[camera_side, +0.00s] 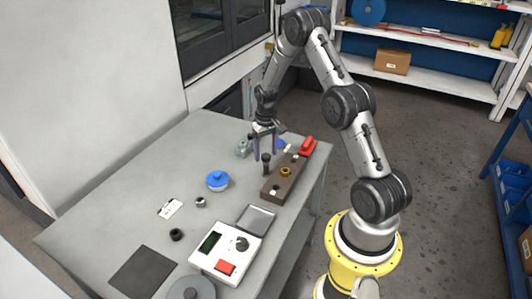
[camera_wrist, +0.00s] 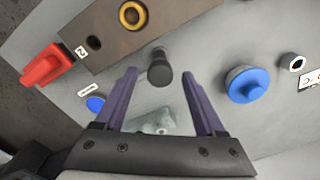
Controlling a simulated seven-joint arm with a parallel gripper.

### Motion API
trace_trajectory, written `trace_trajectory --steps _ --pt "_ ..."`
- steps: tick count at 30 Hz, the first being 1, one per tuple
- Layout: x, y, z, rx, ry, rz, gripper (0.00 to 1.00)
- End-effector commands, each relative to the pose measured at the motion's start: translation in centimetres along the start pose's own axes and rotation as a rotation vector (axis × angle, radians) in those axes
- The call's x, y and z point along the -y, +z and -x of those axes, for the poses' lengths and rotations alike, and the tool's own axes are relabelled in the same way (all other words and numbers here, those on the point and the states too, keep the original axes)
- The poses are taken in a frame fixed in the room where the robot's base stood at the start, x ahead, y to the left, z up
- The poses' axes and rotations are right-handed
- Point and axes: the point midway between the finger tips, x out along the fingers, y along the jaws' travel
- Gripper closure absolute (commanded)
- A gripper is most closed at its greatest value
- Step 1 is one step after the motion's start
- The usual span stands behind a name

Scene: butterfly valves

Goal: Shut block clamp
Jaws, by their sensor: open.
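A long brown block (camera_side: 272,187) lies on the grey table, with a brass ring (camera_side: 286,171) set in its top. The ring also shows in the wrist view (camera_wrist: 132,14). A red clamp-like piece (camera_side: 308,147) sits at the block's far end and appears at the left of the wrist view (camera_wrist: 42,68). I cannot tell its latch state. My gripper (camera_side: 264,155) points down beside the block, away from the red piece. Its two purple fingers (camera_wrist: 160,76) are apart. A black-topped peg (camera_wrist: 159,70) shows between or just beyond the fingertips; contact is unclear.
A blue-capped round part (camera_side: 217,180) and a small ring (camera_side: 200,202) stand left of the block. A pale green-grey fitting (camera_side: 242,149) is behind my gripper. A white control box (camera_side: 226,252), grey tray (camera_side: 256,219) and dark mat (camera_side: 142,271) lie nearer. The table's left side is clear.

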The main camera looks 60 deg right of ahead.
Motion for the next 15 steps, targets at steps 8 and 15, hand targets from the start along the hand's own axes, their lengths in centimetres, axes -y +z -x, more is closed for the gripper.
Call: trace_trajectory --steps 8,15 --pt "0.00 0.02 -0.61 0.000 0.000 0.000 0.28" --pt "0.00 0.01 -0.58 0.000 0.000 0.000 0.52"
